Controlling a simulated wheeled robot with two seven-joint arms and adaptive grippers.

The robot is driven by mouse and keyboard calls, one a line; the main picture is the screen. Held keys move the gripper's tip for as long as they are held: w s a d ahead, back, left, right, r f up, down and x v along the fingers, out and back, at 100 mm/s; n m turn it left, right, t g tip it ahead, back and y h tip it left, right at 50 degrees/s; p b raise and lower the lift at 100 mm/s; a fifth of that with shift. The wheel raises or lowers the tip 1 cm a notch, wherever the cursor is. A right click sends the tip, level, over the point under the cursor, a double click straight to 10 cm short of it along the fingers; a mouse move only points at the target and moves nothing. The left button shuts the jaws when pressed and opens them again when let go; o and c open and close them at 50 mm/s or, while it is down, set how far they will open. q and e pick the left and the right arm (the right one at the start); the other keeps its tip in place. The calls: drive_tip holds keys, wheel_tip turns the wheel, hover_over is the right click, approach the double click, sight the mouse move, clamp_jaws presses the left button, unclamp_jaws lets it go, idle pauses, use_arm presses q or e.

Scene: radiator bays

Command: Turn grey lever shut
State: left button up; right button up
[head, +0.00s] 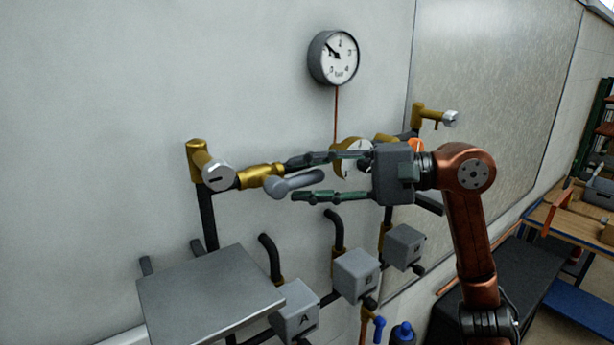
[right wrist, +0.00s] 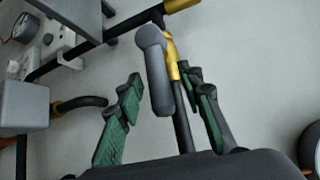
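The grey lever (head: 296,183) sits on a brass valve (head: 260,176) in a dark pipe along the wall. In the head view its handle points right, roughly along the pipe. My right gripper (head: 304,178) comes from the right and is open, with one green-padded finger above the lever and one below. In the right wrist view the lever (right wrist: 157,75) reaches in between the spread fingers of the gripper (right wrist: 163,80), with a gap visible on both sides. Contact with either finger does not show. My left gripper is in neither view.
A pressure gauge (head: 334,58) hangs above. Grey boxes, one marked A (head: 296,312), and a grey metal plate (head: 208,298) lie below the pipe. Brass fittings with grey ends (head: 215,172) stand at left and right (head: 449,118). A workbench (head: 570,215) is far right.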

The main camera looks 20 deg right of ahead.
drive_tip(key=shift+c, duration=0.3)
clamp_jaws()
idle(0.4)
